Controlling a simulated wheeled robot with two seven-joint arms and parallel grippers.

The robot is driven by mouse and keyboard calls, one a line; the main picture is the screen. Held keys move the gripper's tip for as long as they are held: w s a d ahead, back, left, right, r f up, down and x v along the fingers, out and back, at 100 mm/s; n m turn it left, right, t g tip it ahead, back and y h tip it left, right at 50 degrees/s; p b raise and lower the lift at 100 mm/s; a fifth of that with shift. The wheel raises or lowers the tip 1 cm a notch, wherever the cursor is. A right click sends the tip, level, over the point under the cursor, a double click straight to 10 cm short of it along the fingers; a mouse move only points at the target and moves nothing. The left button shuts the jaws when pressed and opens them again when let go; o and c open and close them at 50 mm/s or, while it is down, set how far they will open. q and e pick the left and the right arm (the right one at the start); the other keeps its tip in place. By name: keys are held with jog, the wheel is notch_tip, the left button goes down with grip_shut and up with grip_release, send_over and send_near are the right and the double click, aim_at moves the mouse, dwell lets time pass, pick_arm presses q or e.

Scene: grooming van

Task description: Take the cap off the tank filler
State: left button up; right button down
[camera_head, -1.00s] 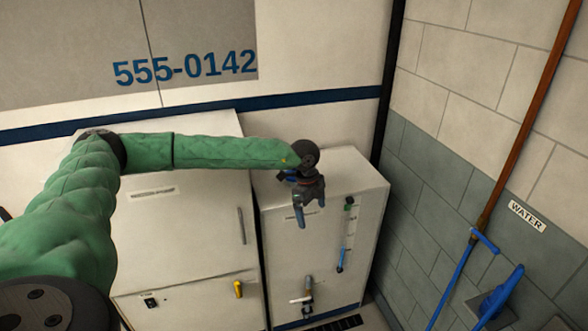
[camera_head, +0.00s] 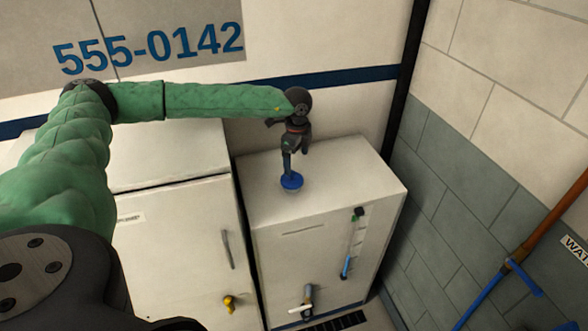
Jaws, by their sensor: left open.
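The blue round filler cap (camera_head: 292,182) sits on the flat top of the white tank cabinet (camera_head: 268,207), near its left side. It is on the filler, whose neck is mostly hidden under it. My left gripper (camera_head: 288,171) points down from the end of the green arm, right over the cap. Its jaws are open and the fingertips appear at the cap's upper edge. I cannot tell whether they touch it. My right gripper is not in view.
A taller white cabinet (camera_head: 178,235) with a handle stands close on the left. The tank's front has a sight tube (camera_head: 352,245) and a tap (camera_head: 304,302). The tank top's right half is clear.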

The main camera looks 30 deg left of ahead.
aim_at(292, 175)
pick_arm(q)
jog(key=shift+s+f, duration=0.35)
jog(key=shift+s, duration=0.5)
jog(key=shift+s+f, duration=0.1)
jog(key=shift+f, duration=0.2)
jog(key=f, duration=0.3)
jog(key=a+f, duration=0.1)
jog(key=shift+w+f, duration=0.25)
jog(key=shift+w, duration=0.05)
jog(key=shift+s+d+f, duration=0.1)
jog(key=shift+s+f, duration=0.1)
jog(key=shift+f, duration=0.35)
jog(key=shift+w, duration=0.1)
jog(key=c, duration=1)
